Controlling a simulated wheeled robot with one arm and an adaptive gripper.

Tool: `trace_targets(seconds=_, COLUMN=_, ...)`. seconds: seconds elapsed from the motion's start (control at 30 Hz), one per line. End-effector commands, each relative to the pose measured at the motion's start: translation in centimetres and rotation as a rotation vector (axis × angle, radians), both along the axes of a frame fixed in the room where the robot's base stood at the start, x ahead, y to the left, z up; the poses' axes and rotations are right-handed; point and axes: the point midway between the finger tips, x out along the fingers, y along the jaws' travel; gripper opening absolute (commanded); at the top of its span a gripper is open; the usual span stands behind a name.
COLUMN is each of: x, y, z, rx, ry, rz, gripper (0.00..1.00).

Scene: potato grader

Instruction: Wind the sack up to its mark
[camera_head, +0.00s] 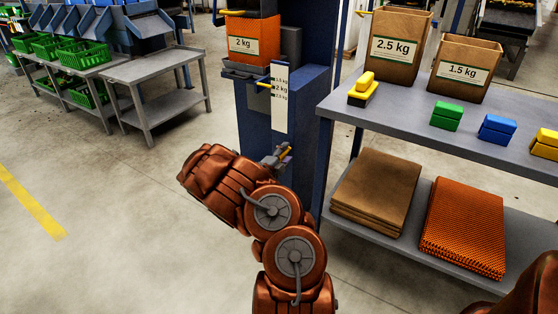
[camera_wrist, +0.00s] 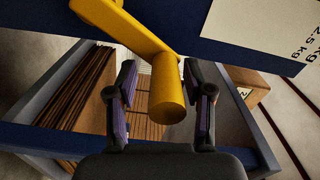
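An orange sack (camera_head: 252,42) labelled "2 kg" sits on a grey carrier (camera_head: 245,70) on the blue post (camera_head: 258,112). A white scale plate (camera_head: 280,115) with kg marks is on the post, with a small yellow pointer (camera_head: 263,84) at its left edge near the upper marks; the exact mark is unclear. The plate's edge also shows in the wrist view (camera_wrist: 270,30). A yellow crank (camera_wrist: 125,25) ends in a round handle (camera_wrist: 168,95). My gripper (camera_wrist: 164,105) is open, one finger either side of the handle, with gaps visible. In the head view my gripper (camera_head: 276,160) is small and partly hidden.
A grey shelf (camera_head: 400,100) at right holds paper sacks marked 2.5 kg (camera_head: 398,47) and 1.5 kg (camera_head: 464,70), coloured blocks, and folded sacks (camera_head: 378,190) below. The floor at left is clear.

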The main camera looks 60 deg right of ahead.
Motion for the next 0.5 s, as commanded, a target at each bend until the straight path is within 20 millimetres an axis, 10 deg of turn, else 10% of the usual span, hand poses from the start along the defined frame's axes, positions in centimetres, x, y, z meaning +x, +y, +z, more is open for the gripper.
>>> trace_targets(seconds=0.5, x=-0.2, y=6.1, z=0.0, rx=-0.001, ry=0.002, rz=0.002, gripper=0.52)
